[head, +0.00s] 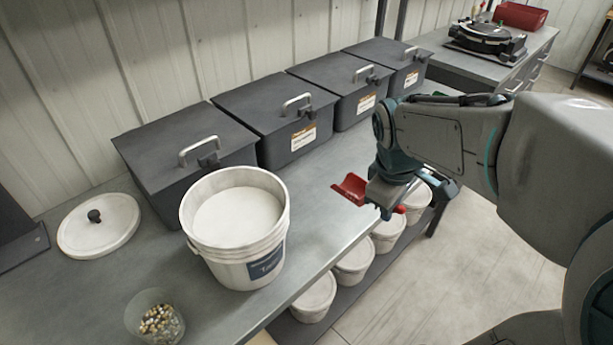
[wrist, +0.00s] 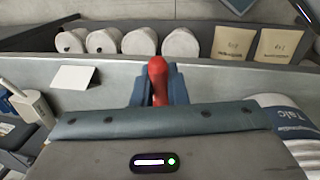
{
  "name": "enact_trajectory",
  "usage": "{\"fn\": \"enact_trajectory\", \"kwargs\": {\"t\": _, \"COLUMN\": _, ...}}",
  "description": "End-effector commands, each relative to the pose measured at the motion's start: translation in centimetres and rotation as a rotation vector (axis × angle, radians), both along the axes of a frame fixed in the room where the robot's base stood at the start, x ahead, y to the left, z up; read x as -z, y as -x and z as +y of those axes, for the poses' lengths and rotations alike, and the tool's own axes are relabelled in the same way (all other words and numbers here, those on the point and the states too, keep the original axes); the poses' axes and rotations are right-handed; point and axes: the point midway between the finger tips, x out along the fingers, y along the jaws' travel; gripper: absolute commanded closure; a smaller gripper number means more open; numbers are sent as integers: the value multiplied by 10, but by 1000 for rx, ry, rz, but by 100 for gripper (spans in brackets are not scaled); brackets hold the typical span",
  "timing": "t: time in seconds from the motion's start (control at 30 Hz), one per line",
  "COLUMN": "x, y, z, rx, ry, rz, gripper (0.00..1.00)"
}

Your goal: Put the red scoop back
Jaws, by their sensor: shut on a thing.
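The red scoop (head: 350,188) is held in my gripper (head: 384,197) over the front edge of the bench. In the head view its bowl sticks out on the left of the gripper and part of its handle shows on the right. In the wrist view the red handle (wrist: 157,75) stands between the two fingers, and the bowl is hidden. An open white bucket (head: 265,275) with a label and white powder inside stands on the bench, left of the gripper. In the wrist view this bucket (wrist: 292,125) shows at the right, its label reading "Talc".
Several dark lidded bins (head: 295,120) line the wall. A white lid (head: 85,235) and a clear cup of small pieces (head: 158,322) lie on the bench. White tubs (head: 352,265) and paper bags (wrist: 280,46) sit on the lower shelf. A red tray (head: 520,15) is far off.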

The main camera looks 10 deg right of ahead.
Motion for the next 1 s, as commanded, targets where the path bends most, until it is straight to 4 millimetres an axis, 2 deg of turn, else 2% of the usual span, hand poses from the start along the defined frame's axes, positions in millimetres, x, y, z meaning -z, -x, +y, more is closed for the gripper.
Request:
{"fn": "enact_trajectory", "kwargs": {"t": 0.6, "x": 64, "y": -77, "z": 74, "rx": -3, "ry": 1, "rz": 3, "gripper": 100}}
{"fn": "enact_trajectory", "kwargs": {"t": 0.77, "x": 70, "y": -83, "z": 79, "rx": -2, "ry": 0, "rz": 2, "gripper": 100}}
{"fn": "enact_trajectory", "kwargs": {"t": 1.0, "x": 103, "y": -82, "z": 80, "rx": -2, "ry": 1, "rz": 4, "gripper": 100}}
